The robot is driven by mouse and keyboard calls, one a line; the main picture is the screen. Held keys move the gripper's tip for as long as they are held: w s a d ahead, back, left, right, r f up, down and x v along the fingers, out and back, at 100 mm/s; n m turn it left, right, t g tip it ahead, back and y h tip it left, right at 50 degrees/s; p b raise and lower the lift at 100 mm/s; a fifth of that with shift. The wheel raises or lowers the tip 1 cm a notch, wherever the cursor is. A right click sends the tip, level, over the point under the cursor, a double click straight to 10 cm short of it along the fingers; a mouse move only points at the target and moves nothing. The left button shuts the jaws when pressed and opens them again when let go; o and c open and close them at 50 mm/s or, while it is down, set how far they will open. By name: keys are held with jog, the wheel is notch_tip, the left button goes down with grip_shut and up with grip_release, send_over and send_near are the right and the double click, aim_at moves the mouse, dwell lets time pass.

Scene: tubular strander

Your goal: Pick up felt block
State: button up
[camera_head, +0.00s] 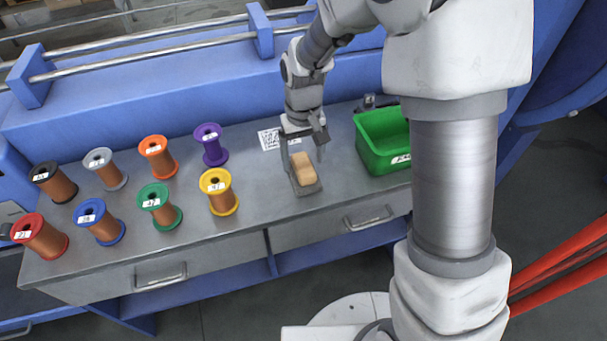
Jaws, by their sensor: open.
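The felt block (305,169) is a small tan block lying in a shallow grey tray (309,189) on the grey worktop, right of the middle. My gripper (304,152) points down just above and behind the block. Its two fingers are apart, one to the left and one to the right. Nothing shows between the fingertips clearly held, and the block appears to rest in the tray. The exact gap between the fingertips and the block cannot be told from this view.
Several wire spools stand on the left of the worktop; the yellow spool (218,192) is nearest the tray. A green bin (383,140) stands to the right, close to my arm. A printed marker sheet (270,139) lies behind the tray. Blue machine rails run along the back.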

notch_tip(320, 180, down, 3)
jog(key=shift+r, duration=0.1)
jog(key=shift+c, duration=0.3)
grip_shut()
